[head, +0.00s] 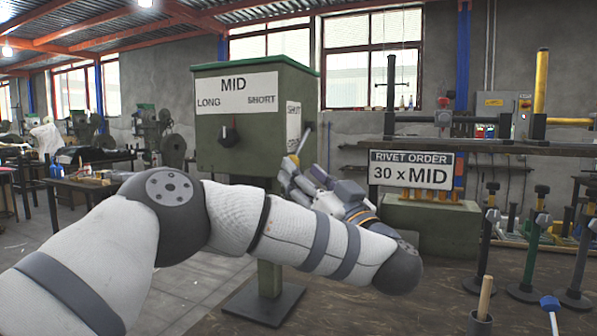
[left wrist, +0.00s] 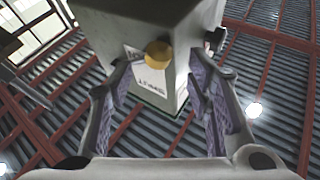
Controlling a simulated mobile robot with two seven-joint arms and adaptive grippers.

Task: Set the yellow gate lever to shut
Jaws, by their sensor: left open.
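The yellow gate lever (head: 303,143) is on the right side face of the green feeder box (head: 215,148). It slants down and left from its pivot, toward my left gripper. A SHUT label (head: 294,108) sits high on that face. My left gripper (head: 304,170) is open at the lever's lower end. In the left wrist view, the lever's round yellow end (left wrist: 158,54) shows end-on between the open fingers (left wrist: 160,82), with no clear contact. The label's lettering appears upside down behind it. My right gripper is out of view.
A black selector knob (head: 228,132) is on the box front below a MID sign (head: 234,84). A RIVET ORDER sign (head: 411,170) reads 30 x MID. Several presses stand on the bench (head: 425,268) at right.

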